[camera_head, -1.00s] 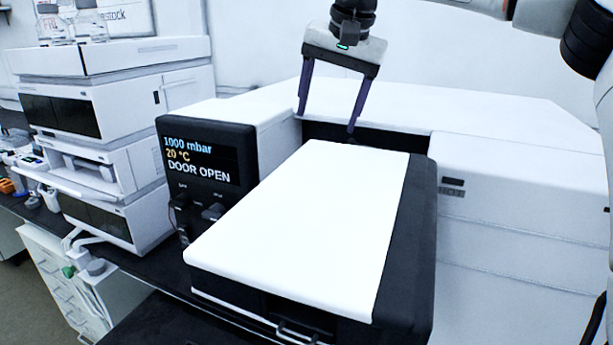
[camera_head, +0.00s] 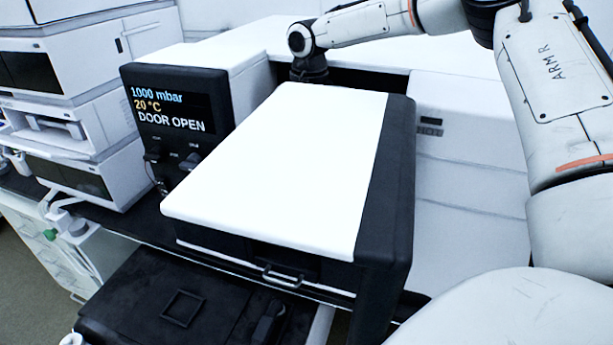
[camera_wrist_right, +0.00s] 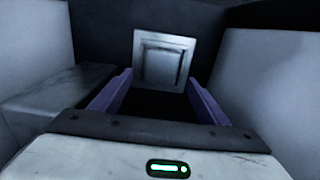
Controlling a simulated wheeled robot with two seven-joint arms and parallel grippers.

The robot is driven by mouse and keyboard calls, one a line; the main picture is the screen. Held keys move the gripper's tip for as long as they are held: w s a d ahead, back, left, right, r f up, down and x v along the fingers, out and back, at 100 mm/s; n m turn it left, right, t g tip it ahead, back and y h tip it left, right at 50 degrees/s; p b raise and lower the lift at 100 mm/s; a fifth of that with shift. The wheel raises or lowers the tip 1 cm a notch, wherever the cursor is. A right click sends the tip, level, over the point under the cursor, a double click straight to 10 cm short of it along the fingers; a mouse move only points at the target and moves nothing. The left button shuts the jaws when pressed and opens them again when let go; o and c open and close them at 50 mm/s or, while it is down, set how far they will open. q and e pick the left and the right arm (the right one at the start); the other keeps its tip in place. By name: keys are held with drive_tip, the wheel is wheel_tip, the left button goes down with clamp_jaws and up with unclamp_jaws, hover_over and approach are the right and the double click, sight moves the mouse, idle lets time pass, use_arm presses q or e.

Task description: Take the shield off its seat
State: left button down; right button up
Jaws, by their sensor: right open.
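A square grey metal plate with a raised inner square, which looks like the shield (camera_wrist_right: 165,55), stands upright in a dark recess in the right wrist view. My right gripper (camera_wrist_right: 160,78) is open, its two purple fingers on either side below the plate; the frames do not show whether they touch it. In the head view my right arm reaches behind the white panel, which hides the gripper's fingers and the plate. My left gripper is not in view.
The white panel (camera_head: 285,165) with a dark edge stands in front of the recess. A display (camera_head: 172,108) beside it reads DOOR OPEN. Pale walls flank the recess in the wrist view. A black tray with a square frame (camera_head: 182,308) lies below. Stacked instruments (camera_head: 75,110) stand at left.

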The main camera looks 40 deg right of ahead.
wheel_tip(320, 180, down, 2)
drive_tip(key=shift+f, duration=0.15)
drive_tip(key=shift+w, duration=0.1)
drive_tip(key=c, duration=1.3)
